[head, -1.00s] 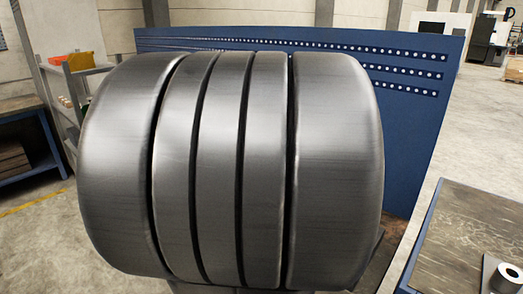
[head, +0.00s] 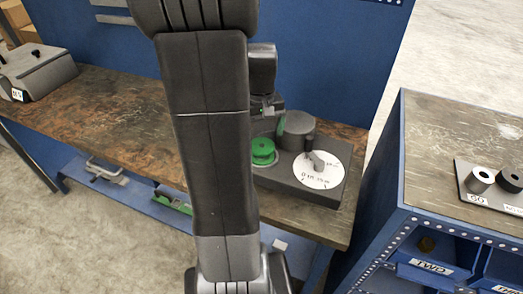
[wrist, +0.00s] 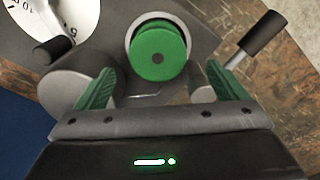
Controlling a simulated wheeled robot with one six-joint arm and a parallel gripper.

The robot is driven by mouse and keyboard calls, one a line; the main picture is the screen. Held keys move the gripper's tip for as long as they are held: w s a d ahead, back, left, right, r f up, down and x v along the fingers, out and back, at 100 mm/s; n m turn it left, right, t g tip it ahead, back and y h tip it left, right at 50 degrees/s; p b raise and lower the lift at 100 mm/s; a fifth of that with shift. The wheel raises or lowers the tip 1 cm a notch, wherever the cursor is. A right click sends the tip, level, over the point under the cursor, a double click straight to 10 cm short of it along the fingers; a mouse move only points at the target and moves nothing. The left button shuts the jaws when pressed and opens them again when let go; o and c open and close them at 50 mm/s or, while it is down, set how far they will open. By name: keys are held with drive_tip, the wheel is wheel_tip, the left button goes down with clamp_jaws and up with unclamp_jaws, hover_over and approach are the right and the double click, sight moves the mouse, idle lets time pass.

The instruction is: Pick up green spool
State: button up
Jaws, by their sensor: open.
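The green spool (head: 263,150) sits on a dark grey device base (head: 325,193) on the wooden bench, just left of a white dial (head: 318,171). In the wrist view the spool (wrist: 158,66) shows its round green top with a dark centre hole, set in a pale ring. My gripper (wrist: 161,88) is open, with one green-padded finger on each side of the spool's near edge. Nothing is held between the fingers. In the head view my arm hides part of the gripper and the bench left of the spool.
A grey cylinder (head: 297,131) stands close behind and right of the spool. A dark-handled lever (wrist: 254,39) is right of it in the wrist view. Black and white rollers (head: 480,178) sit on the right bench. A grey case (head: 38,74) is at left.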

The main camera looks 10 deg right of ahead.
sight(262, 145)
drive_tip(key=shift+d+f+p, duration=0.1)
drive_tip(key=shift+f+p, duration=0.2)
drive_tip(key=shift+f, duration=2.65)
drive_tip(key=shift+c, duration=0.2)
drive_tip(key=c, duration=1)
